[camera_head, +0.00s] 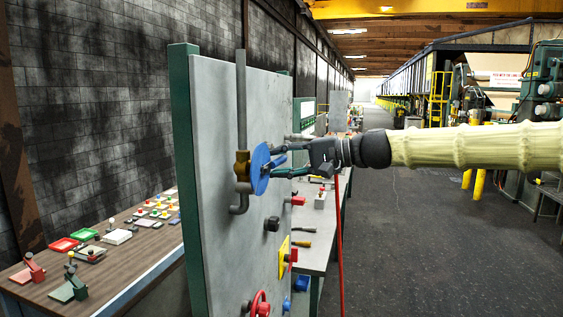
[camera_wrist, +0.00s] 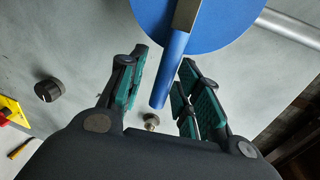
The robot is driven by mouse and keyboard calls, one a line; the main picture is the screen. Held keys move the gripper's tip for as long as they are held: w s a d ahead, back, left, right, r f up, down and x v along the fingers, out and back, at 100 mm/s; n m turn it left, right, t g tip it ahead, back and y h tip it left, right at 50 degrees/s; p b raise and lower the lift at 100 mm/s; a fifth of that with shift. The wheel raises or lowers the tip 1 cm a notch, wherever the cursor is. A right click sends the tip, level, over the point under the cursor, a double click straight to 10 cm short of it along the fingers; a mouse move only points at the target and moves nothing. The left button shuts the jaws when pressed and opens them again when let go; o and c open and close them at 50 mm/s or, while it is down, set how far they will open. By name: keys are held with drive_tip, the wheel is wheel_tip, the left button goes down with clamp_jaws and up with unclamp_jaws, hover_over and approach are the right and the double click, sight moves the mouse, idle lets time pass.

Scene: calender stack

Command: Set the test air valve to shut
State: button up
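The test air valve is a brass body (camera_head: 241,166) on a grey pipe, with a blue disc (camera_head: 260,169) facing out from the panel. In the wrist view the blue disc (camera_wrist: 222,22) is at the top, and a blue lever (camera_wrist: 174,68) runs down from it, roughly square to the pipe. My gripper (camera_head: 279,164) is at the disc's right side. In the wrist view my gripper (camera_wrist: 164,62) is open, with one finger on each side of the lever's free end and visible gaps. Contact with the lever cannot be told.
The grey panel (camera_head: 215,110) carries a black knob (camera_head: 272,224), a yellow plate (camera_head: 284,257) and a red handwheel (camera_head: 260,304) below the valve. The pipe (camera_head: 241,95) runs up the panel. A bench (camera_head: 150,252) stands behind at left.

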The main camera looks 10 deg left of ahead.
drive_tip(key=shift+d, duration=0.1)
drive_tip(key=v, duration=1.2)
